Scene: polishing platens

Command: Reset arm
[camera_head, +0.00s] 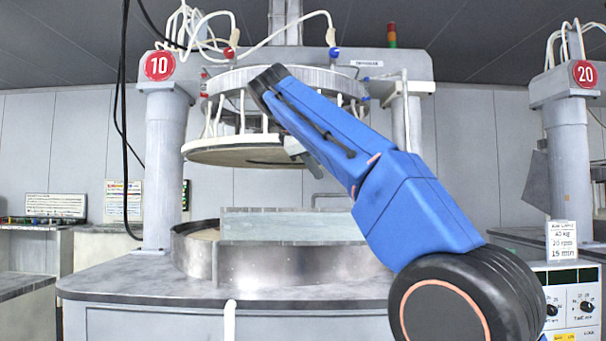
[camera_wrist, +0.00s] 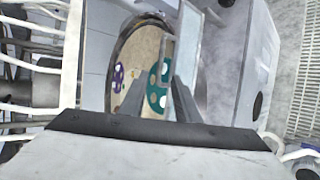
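My blue arm (camera_head: 350,150) reaches up and left in front of machine 10, its end at the upper platen (camera_head: 225,150). The gripper is mostly hidden behind the arm in the head view; a small grey part shows below the arm's end. In the wrist view my gripper (camera_wrist: 158,84) has its two grey fingers apart, with nothing seen held between them. Beyond the fingers lies the round lower platen (camera_wrist: 143,50), tan, with a teal carrier with holes (camera_wrist: 155,97) and a purple piece (camera_wrist: 118,76) on it.
Grey columns (camera_head: 165,160) flank the machine. Hoses and black cables hang at the upper left. Machine 20 (camera_head: 568,150) and a control panel (camera_head: 572,300) are at right.

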